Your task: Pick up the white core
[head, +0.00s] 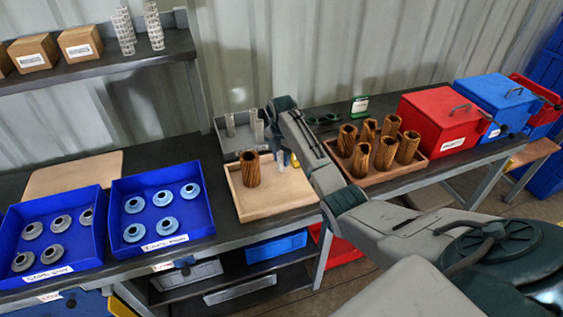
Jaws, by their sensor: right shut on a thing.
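Several pale perforated cores stand in a grey tray (222,137) at the back of the bench; one white core (230,125) is at its left and others stand at its right. My right arm reaches in from the right over the bench. My right gripper (288,161) is low over the right part of a wooden tray (285,200), mostly hidden behind my own arm link. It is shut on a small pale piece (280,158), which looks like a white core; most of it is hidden. My left gripper is not in view.
A brown pleated cartridge (251,169) stands in the wooden tray. Several more stand in a brown tray (397,178) to the right, beside a red box (441,124) and blue box (495,105). Two blue bins (97,232) (206,227) hold end caps at left.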

